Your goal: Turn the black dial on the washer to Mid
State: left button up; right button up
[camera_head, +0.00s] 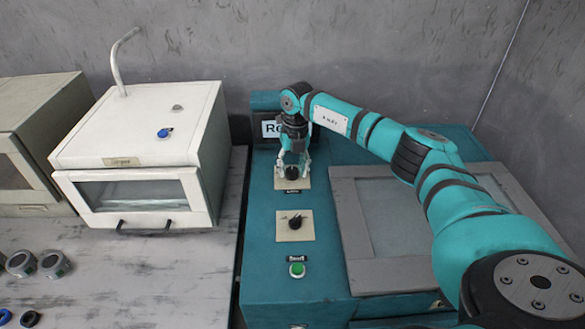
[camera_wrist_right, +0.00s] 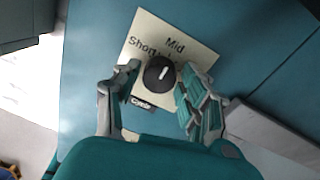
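The washer (camera_head: 264,225) is a teal machine with a control column and a grey-framed lid. Its cycle dial (camera_head: 292,173) is a round black knob on a beige plate; it also shows in the wrist view (camera_wrist_right: 157,80) with a white mark. The plate carries the words "Short" and "Mid" (camera_wrist_right: 175,45), and a "Cycle" label sits below. The white mark points up and slightly right, roughly toward "Mid". My right gripper (camera_head: 293,168) is over this dial, one finger on each side. In the wrist view its fingers (camera_wrist_right: 157,82) are apart; contact is unclear. My left gripper is out of view.
A second black dial (camera_head: 295,222) and a green button (camera_head: 297,270) sit nearer on the same column. A white oven-like box (camera_head: 150,150) stands left on a worn table. Several small round parts (camera_head: 53,263) lie at the table's left. My right arm crosses above the washer lid.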

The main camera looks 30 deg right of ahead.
aim_at(295, 170)
jog(key=shift+o, duration=1)
notch_tip(295, 170, up, 12)
jog(key=shift+s+d, duration=0.2)
jog(key=shift+d, duration=0.1)
